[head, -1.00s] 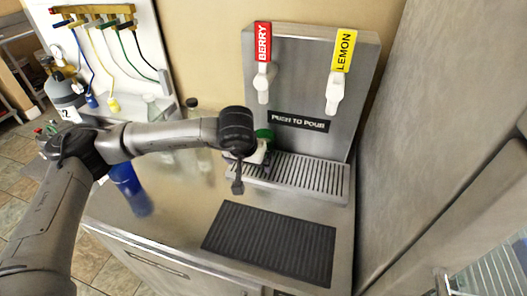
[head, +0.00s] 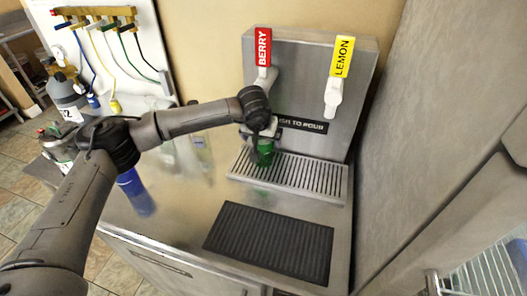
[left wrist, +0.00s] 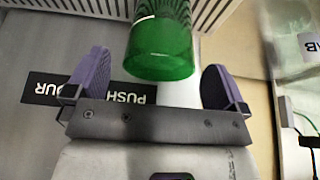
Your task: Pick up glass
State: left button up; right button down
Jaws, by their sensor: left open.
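A green see-through glass (head: 265,153) stands on the slotted drip tray below the red BERRY tap in the head view. In the left wrist view the glass (left wrist: 162,48) appears upside down, just ahead of and between my two purple fingers. My left gripper (left wrist: 156,85) is open, with a gap on each side of the glass and no contact visible. In the head view my left gripper (head: 268,130) is at the upper part of the glass, and my wrist hides part of it. My right gripper is not in view.
The dispenser panel with the BERRY tap (head: 263,62) and LEMON tap (head: 338,75) rises close behind the gripper. A slotted drip tray (head: 315,178) and a black mat (head: 270,242) lie in front. A blue cup (head: 136,192) and clear bottles (head: 200,150) stand left on the counter.

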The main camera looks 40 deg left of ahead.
pick_arm(q)
jog(key=shift+x, duration=1.45)
jog(key=shift+s, duration=0.1)
jog(key=shift+f, duration=0.1)
jog(key=shift+c, duration=0.4)
jog(key=c, duration=1.6)
